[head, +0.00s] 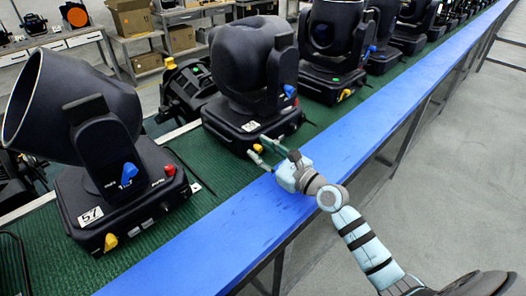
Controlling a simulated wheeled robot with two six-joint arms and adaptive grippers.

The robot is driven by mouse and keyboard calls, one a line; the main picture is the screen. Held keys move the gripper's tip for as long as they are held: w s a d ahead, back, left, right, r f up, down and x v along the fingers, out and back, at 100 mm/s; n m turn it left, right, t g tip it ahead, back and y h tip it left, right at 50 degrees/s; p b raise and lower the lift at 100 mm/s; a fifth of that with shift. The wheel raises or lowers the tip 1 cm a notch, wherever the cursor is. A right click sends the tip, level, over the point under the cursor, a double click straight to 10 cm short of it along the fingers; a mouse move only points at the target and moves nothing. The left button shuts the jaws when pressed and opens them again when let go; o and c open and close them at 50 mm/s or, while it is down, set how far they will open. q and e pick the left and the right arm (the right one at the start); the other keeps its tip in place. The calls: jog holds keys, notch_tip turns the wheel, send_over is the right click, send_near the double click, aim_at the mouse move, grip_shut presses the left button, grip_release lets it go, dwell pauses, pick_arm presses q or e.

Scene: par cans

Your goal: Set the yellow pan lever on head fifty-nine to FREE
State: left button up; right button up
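A black moving head (240,62) stands on the green bench top, with a white number tag (250,126) on its base that is too small to read surely. Its yellow lever (257,148) sits low on the base's front side. A blue lever (289,91) is higher on its yoke. My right gripper (257,146) is at that base, its two fingers apart, one on either side of the yellow lever. I cannot tell whether they touch it. The lever's markings and exact setting are not readable. My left gripper is not in view.
A nearer head tagged 57 (90,215) stands at the left, with its own yellow lever (111,242). Another head (335,45) stands just beyond, and more follow in a row. A blue bench edge (215,245) runs along the front.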

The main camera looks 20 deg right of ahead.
jog(key=v, duration=0.7)
jog(key=shift+s+d, duration=0.1)
jog(key=shift+s, duration=0.2)
jog(key=shift+w, duration=0.1)
